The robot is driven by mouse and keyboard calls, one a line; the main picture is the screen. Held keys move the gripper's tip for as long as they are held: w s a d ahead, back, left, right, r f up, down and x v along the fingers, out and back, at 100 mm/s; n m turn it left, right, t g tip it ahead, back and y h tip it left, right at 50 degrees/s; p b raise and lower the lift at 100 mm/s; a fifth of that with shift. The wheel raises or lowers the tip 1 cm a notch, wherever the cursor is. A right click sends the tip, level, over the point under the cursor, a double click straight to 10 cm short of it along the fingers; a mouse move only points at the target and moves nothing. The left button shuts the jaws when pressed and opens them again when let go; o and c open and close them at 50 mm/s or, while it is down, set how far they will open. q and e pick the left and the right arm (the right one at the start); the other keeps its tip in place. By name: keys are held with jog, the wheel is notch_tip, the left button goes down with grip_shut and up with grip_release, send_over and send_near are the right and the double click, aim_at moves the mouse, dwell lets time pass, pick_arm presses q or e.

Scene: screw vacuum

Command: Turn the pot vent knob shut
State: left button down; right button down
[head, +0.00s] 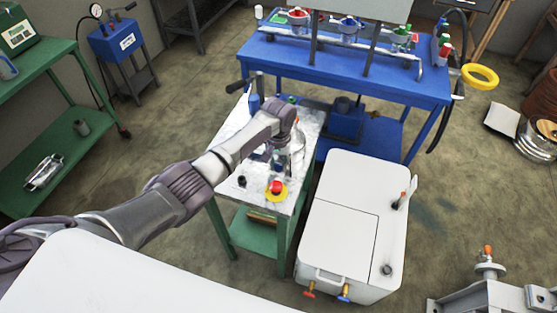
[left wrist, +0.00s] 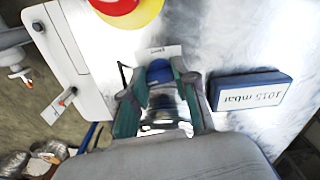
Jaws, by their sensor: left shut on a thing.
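The blue vent knob (left wrist: 159,71) shows in the left wrist view, beside a small white label (left wrist: 158,52). My left gripper (left wrist: 159,88) has its teal fingers on either side of the knob and is shut on it. Shiny metal (left wrist: 163,112) lies below the knob between the fingers, probably part of the pot; the rest is hidden. In the head view my left gripper (head: 280,157) reaches down over the small bench (head: 232,190), and my arm hides most of the pot and knob. The knob's turn angle cannot be told. My right gripper is out of view.
A blue-framed display (left wrist: 250,90) reads 1015 mbar, upside down. A red button on a yellow base (head: 277,187) sits at the bench's front. A white cabinet (head: 345,260) stands to the right, a blue table (head: 290,60) behind. Open floor (head: 445,200) lies farther right.

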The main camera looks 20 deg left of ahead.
pick_arm(q)
jog(key=shift+r+n+p, duration=0.15)
jog(key=shift+n+p, duration=0.6)
jog(key=shift+n, duration=0.25)
jog(key=shift+n+p, duration=0.55)
jog(key=shift+n, duration=0.45)
jog(key=c, duration=0.9)
grip_release()
notch_tip(320, 180, up, 12)
jog(key=shift+f, duration=0.15)
